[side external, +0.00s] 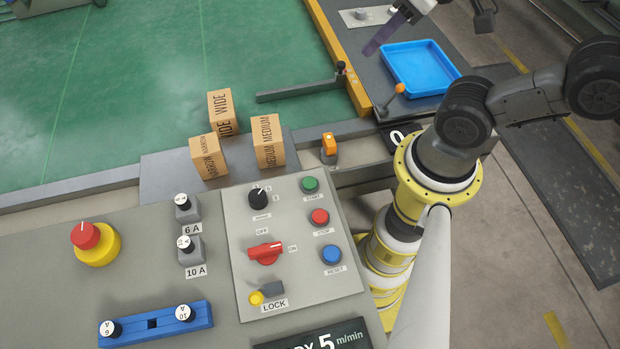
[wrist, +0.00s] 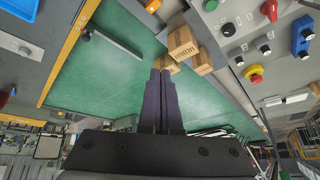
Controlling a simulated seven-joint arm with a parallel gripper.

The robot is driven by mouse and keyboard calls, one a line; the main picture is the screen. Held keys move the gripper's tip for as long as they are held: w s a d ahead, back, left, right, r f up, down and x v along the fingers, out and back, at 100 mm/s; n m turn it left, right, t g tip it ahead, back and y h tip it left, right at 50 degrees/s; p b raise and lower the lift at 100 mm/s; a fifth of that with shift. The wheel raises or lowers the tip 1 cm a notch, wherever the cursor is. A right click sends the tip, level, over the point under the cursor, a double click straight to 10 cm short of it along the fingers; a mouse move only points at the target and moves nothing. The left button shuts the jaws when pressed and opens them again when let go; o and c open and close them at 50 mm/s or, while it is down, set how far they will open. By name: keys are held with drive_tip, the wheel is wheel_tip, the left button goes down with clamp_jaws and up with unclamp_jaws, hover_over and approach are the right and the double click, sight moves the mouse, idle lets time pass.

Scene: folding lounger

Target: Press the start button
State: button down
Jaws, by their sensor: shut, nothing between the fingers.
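The start button (side external: 310,184) is a green round button at the top right of the grey control panel (side external: 285,292), with a small label below it. It also appears as a small green disc at the top edge of the wrist view (wrist: 211,5). My gripper (side external: 371,49) is at the top of the side view, over the dark side table and well apart from the panel. In the wrist view its dark fingers (wrist: 161,72) are together and empty, in front of the green surface. No finger touches the button.
A red stop button (side external: 320,217) and blue reset button (side external: 331,254) sit below start. A black knob (side external: 258,198) and red switch (side external: 265,253) are to its left. Several cardboard boxes (side external: 268,141) stand behind the panel. A blue tray (side external: 420,67) lies on the side table.

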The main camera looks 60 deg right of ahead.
drive_tip(key=w+a+f+m+y, duration=0.3)
drive_tip(key=a+f+m+y, duration=0.15)
drive_tip(key=a+m, duration=0.4)
drive_tip(key=m+y, duration=0.3)
drive_tip(key=m, duration=0.4)
hover_over(315, 179)
wheel_tip(315, 179, down, 8)
drive_tip(key=shift+r+g, duration=0.15)
drive_tip(key=shift+g, duration=0.25)
drive_tip(key=shift+n, duration=0.25)
drive_tip(key=shift+f, duration=4.4)
drive_tip(key=shift+f+h, duration=0.2)
drive_tip(key=shift+h, duration=0.05)
drive_tip(key=shift+f, duration=0.25)
